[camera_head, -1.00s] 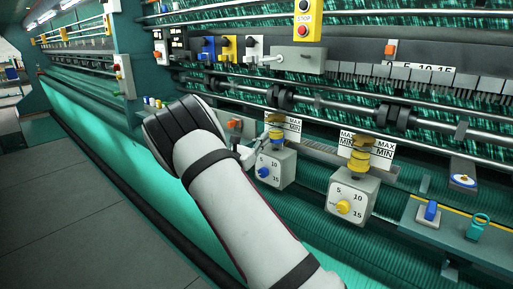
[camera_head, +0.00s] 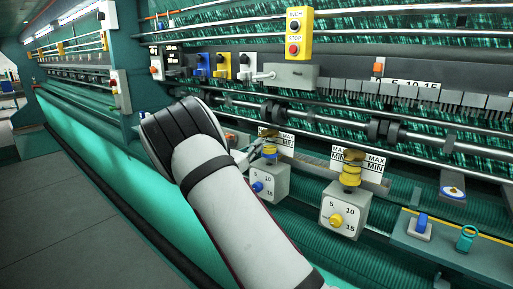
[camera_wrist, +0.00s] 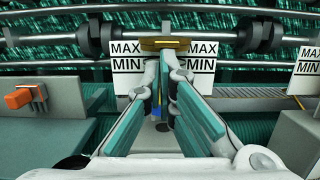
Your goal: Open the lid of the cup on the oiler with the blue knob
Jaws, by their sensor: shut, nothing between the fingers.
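The oiler with the blue knob is a grey box (camera_head: 270,180) with a dial face, left of a similar oiler with a yellow knob. Its blue knob (camera_head: 257,187) is on the front. A yellow cup (camera_head: 269,151) stands on top, with a brownish-gold lid (camera_head: 268,133) above it. The lid also shows in the wrist view (camera_wrist: 165,44), just beyond the fingertips; the fingers hide most of the cup and box there. My gripper (camera_wrist: 165,62) is shut and empty, its tips close below the lid. I cannot tell whether they touch it or whether the lid is tilted.
The yellow-knobbed oiler (camera_head: 345,210) stands close on the right. MAX/MIN plates (camera_wrist: 204,62) stand behind the cups. A metal rail with black collars (camera_wrist: 95,37) runs behind and above. An orange button (camera_wrist: 20,98) is at the left. Open floor (camera_head: 75,220) lies at the left.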

